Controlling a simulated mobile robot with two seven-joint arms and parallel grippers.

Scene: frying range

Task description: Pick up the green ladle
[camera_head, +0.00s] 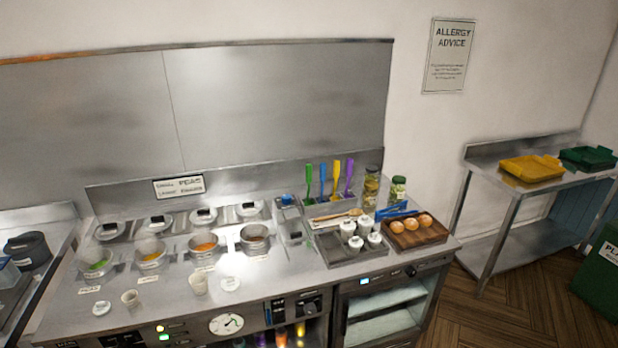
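The green ladle (308,181) stands upright at the back of the steel counter, against the low backsplash. It is the leftmost in a row of coloured utensils. A blue utensil (322,182), a yellow one (336,178) and a purple one (349,177) are close to its right. The exact shape of its ends is too small to tell. Neither of my grippers shows in the head view.
The steel counter (270,285) holds several round pots to the left. In front of the ladle are a wooden spoon (337,215) and a tray (330,250) with white shakers. Jars (371,187) and a wooden board (432,237) with eggs are to the right.

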